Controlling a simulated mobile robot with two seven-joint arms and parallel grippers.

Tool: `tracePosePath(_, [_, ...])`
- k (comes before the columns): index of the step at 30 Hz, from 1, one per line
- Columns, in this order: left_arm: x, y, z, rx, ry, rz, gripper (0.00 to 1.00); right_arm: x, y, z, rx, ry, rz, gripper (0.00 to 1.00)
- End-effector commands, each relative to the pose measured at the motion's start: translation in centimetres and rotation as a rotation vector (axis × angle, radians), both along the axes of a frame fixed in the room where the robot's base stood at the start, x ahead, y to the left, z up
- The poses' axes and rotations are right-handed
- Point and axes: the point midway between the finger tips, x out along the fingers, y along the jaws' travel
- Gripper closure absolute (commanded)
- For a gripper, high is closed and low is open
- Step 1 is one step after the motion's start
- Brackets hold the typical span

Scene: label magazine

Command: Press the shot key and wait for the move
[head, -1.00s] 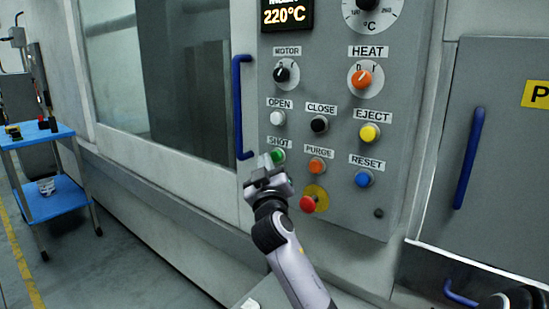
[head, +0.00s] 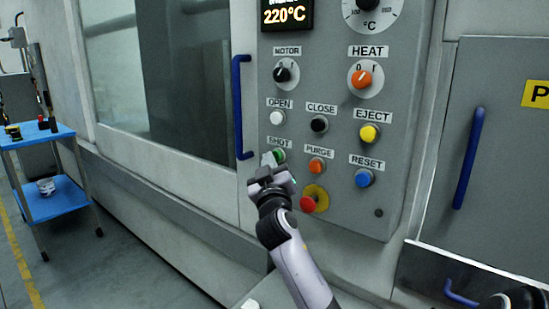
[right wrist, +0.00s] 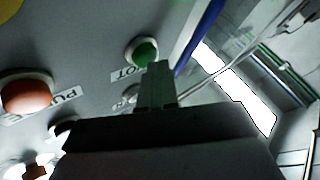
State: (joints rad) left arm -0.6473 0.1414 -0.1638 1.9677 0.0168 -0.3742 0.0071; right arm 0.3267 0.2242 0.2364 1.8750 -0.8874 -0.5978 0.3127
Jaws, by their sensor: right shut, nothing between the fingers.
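The green shot key (head: 280,155) sits under its SHOT label (head: 277,143) on the grey control panel (head: 335,205). My right gripper (head: 268,159) is shut and empty, its fingertips just left of the green key in the head view. In the right wrist view the shut fingers (right wrist: 158,75) point at the lower edge of the green key (right wrist: 145,52). I cannot tell whether they touch it. My left gripper cannot be made out in the head view.
The orange purge key (head: 317,166), a red stop button (head: 308,203) and the white open key (head: 277,118) are close by. A blue door handle (head: 241,105) stands upright left of the panel. A blue trolley (head: 55,205) is far left.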

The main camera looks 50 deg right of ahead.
Motion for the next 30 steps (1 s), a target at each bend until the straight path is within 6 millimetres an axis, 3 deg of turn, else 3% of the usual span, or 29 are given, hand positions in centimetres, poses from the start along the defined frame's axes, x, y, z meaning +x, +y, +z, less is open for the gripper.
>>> tracePosePath(22, [0.0, 0.0, 0.0, -0.001, -0.001, -0.001, 1.0, 0.0, -0.6, 0.0, 0.001, 0.0, -0.001, 1.0])
tracePosePath(30, [0.0, 0.0, -0.3, 0.0, -0.001, -0.001, 1.0, 0.0, 0.5, -0.1, 0.002, -0.001, 0.0, 1.0])
